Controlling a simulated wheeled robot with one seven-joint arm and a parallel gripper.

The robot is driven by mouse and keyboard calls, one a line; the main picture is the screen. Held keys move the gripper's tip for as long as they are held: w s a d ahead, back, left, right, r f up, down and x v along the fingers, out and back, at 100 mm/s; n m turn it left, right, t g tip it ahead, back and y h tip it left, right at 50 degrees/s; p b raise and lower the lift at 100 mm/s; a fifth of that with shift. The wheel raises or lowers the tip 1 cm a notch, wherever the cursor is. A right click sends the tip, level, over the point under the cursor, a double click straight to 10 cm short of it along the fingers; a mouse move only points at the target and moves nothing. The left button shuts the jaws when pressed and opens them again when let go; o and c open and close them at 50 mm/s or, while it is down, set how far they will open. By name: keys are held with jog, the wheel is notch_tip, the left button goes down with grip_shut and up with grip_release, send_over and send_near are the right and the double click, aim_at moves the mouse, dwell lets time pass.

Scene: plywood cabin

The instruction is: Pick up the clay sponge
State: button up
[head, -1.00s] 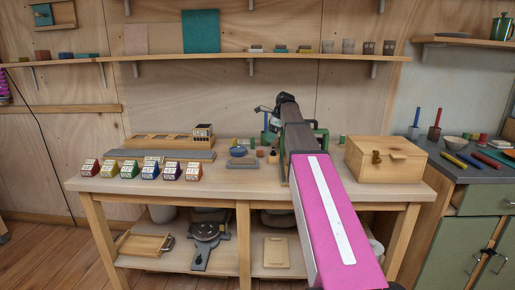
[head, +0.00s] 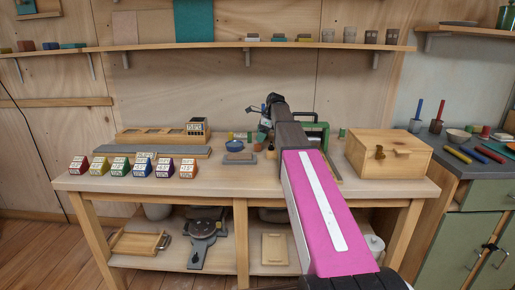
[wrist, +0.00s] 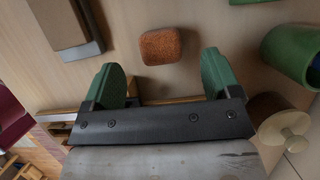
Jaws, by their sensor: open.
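The clay sponge (wrist: 160,46) is a small, rounded, orange-brown block lying on the pale wooden bench top in the wrist view. In the head view it looks like the small brown piece (head: 257,147) right of the blue bowl. My gripper (wrist: 162,76) is open, with its two green fingers apart and nothing between them. The sponge lies just beyond the fingertips, roughly centred between them, and I see no contact. In the head view my gripper (head: 266,124) is over the back of the bench, partly hidden by my arm.
A grey block (head: 240,158) and blue bowl (head: 235,146) stand near the sponge. A green cylinder (wrist: 292,48) and a brown, pale-knobbed object (wrist: 284,124) are close to the right finger. A wooden box (head: 388,155) stands right; several coloured blocks (head: 142,167) stand left.

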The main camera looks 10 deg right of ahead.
aim_at(258, 143)
jog(key=x, duration=0.4)
jog(key=shift+f, duration=0.45)
jog(key=c, duration=1)
jog(key=shift+r, duration=0.15)
jog(key=shift+r, duration=0.6)
notch_tip(258, 143, up, 3)
jog(key=shift+f, duration=0.1)
jog(key=s+a+r, duration=0.6)
jog(key=s+a, duration=0.2)
jog(key=shift+a+r, duration=0.2)
jog(key=shift+r, duration=0.2)
